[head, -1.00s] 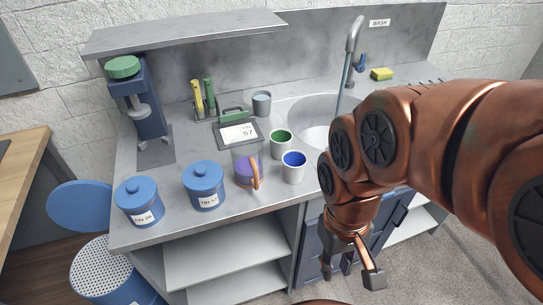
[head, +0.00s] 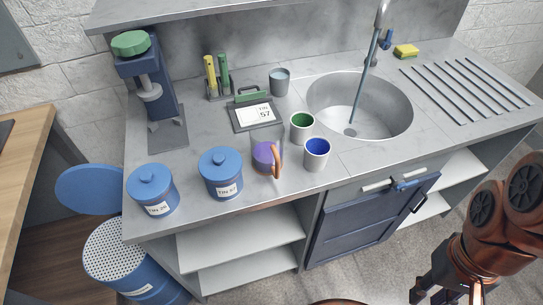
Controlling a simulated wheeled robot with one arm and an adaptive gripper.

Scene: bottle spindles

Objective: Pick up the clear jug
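The clear jug (head: 267,156) stands upright on the grey worktop near its front edge. Its walls are see-through, with purple contents low inside and an orange handle on the right side, facing the front. My gripper (head: 446,294) is at the bottom right, in front of the counter and well away from the jug. Its fingers are spread apart with nothing visible between them; the tips are partly cut off by the frame's lower edge.
A blue-lined cup (head: 316,154) stands close to the jug's right, a green-lined cup (head: 301,127) behind it. A blue lidded tin (head: 220,173) is close on the left, another tin (head: 152,189) farther left. A weighing scale (head: 255,114) lies behind. The sink (head: 385,118) is right.

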